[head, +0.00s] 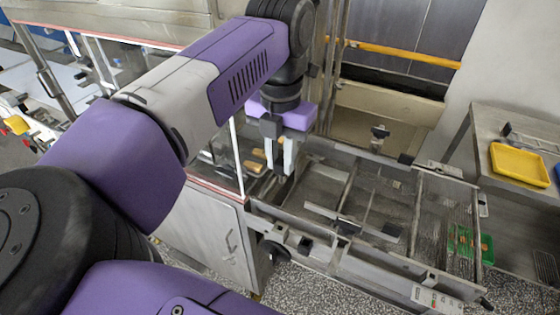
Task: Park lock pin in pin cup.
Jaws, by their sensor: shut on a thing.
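My gripper (279,168) points down over the left end of the open metal conveyor frame, close to the machine's opening. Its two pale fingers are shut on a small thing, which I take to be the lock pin. The pin is mostly hidden between the fingers, and its shape and tilt cannot be made out. I cannot pick out the pin cup with certainty in the head view.
The conveyor frame (419,215) has rails and crossbars around and below my gripper. A green tray (488,246) with orange pieces is at its right end. A yellow tray (520,163) lies on a steel side table (487,122). The glass-sided machine stands left.

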